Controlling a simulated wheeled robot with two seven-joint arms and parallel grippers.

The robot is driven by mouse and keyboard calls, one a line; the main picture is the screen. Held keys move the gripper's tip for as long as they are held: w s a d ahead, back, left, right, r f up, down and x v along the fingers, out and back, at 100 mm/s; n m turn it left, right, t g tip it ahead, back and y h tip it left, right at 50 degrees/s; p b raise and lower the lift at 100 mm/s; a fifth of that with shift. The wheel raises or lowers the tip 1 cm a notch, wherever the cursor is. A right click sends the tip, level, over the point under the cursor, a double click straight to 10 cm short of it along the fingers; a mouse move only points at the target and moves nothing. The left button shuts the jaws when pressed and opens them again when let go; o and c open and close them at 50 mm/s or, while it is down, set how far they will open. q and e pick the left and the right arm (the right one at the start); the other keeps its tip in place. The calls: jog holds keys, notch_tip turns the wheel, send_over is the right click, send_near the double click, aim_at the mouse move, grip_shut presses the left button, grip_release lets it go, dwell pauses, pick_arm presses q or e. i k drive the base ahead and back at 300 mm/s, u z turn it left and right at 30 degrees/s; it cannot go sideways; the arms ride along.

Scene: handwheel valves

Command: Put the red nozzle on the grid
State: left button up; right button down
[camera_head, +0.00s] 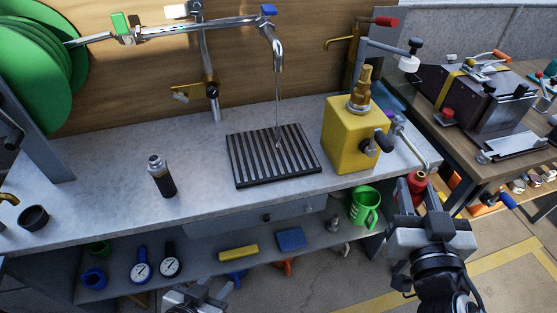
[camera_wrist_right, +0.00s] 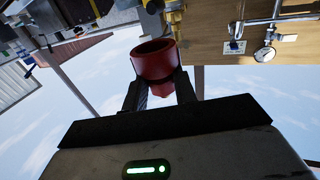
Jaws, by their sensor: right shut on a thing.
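The red nozzle (camera_head: 418,182) is between the fingers of my right gripper (camera_head: 411,200), which is shut on it. In the right wrist view the nozzle (camera_wrist_right: 153,62) shows a round, open, cup-like end pointing away from the gripper. The gripper holds it in front of the bench's right end, right of the yellow box. The grid (camera_head: 237,163) is a black slatted rack lying flat on the grey bench, left of the yellow box, with nothing standing on it. My left gripper (camera_head: 195,297) shows only partly at the bottom edge; its fingertips are unclear.
The yellow box (camera_head: 350,136) with a brass fitting stands between grid and right gripper. A chrome tap (camera_head: 275,42) hangs over the grid. A dark bottle (camera_head: 162,178) stands left of it.

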aim_at(269, 161)
jog(key=z, duration=0.85)
jog(key=k, duration=0.95)
jog(key=u, duration=1.75)
jog(key=i, duration=0.8)
jog(key=u, duration=0.2)
